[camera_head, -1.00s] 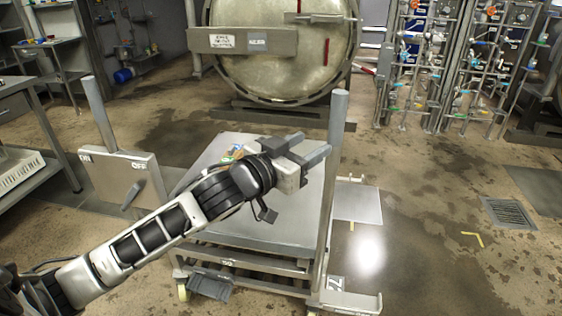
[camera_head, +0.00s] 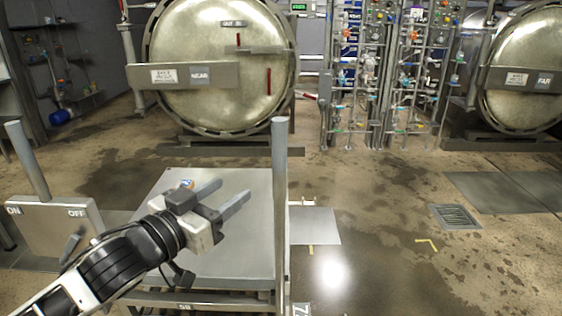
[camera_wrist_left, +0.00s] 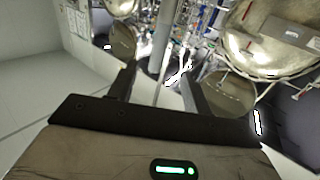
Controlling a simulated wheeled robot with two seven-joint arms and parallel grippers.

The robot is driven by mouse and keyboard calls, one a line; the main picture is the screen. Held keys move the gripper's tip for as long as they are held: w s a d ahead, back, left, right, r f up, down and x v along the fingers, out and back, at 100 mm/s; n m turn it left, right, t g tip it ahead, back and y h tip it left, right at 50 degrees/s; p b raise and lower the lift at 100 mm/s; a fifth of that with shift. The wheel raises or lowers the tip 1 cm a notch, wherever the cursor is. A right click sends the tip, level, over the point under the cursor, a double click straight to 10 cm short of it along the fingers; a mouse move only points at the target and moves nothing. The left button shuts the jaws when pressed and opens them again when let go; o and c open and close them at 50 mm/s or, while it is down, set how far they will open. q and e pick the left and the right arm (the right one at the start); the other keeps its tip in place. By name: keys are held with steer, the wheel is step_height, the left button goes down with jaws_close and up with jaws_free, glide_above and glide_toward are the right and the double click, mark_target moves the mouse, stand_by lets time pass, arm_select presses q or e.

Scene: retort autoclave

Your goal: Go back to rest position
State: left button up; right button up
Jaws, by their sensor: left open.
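My left gripper (camera_head: 222,198) is open and reaches in from the lower left, above the flat top of a metal cart (camera_head: 255,245) in the head view. In the left wrist view its two fingers (camera_wrist_left: 157,90) stand apart with nothing between them. My right gripper does not show in either view.
An upright post (camera_head: 280,200) rises at the cart's right side. A control box marked ON and OFF (camera_head: 50,235) stands at left. Round retort doors marked NEAR (camera_head: 220,50) and FAR (camera_head: 525,50) are behind. The floor at right, with a drain grate (camera_head: 455,217), is open.

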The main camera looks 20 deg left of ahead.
arm_select(q)
steer(key=s+d+f+g, duration=0.2)
steer(key=s+f, duration=0.3)
steer(key=f, duration=0.4)
steer(key=s+d+f+g+y, duration=0.1)
steer(key=s+d+f, duration=0.3)
steer(key=f, duration=0.5)
steer(key=s+d+f+n+g, duration=0.1)
steer(key=s+d+f+g, duration=0.2)
steer(key=s+f, duration=0.3)
step_height(320, 180, down, 4)
steer(key=shift+d+f+g+y, duration=0.1)
steer(key=shift+d+g+y, duration=0.25)
steer(key=shift+d, duration=0.25)
